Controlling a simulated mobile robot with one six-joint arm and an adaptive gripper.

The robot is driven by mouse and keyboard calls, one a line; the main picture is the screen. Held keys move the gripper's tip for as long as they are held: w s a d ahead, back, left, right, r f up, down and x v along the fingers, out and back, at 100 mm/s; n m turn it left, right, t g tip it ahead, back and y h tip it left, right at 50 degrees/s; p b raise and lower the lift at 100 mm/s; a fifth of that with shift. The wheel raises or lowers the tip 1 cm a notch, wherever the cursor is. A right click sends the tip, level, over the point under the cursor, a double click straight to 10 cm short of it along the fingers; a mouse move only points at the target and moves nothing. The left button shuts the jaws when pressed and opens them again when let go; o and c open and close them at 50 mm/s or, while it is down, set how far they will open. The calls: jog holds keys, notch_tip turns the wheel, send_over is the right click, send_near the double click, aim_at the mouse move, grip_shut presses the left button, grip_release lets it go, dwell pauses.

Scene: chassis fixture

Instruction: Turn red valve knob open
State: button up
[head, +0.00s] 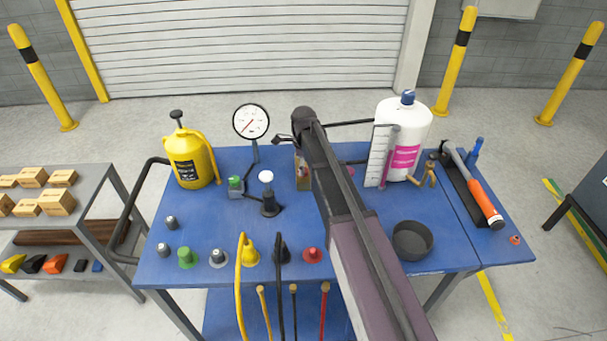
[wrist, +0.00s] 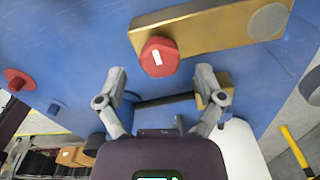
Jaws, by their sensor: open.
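The red valve knob (wrist: 154,62) is round, with a white mark on its face, and sits at the lower left end of a brass-coloured bar (wrist: 210,27) in the wrist view. My gripper (wrist: 162,80) is open in the wrist view, with one grey finger on each side below the knob. The knob lies just beyond and between the fingertips, and nothing is held. Whether a finger touches the knob I cannot tell. In the head view my arm covers most of this area, and only a small brass-coloured part shows left of it.
On the blue table (head: 215,265) stand a yellow can (head: 190,160), a pressure gauge (head: 251,121), a white bottle (head: 407,135) and a dark bowl (head: 412,240). Several small knobs line the front edge, including a red one (head: 313,255). An orange-handled hammer (head: 483,203) lies at right.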

jog(key=shift+f+b, duration=0.6)
jog(key=shift+f, duration=0.25)
jog(key=c, duration=1.1)
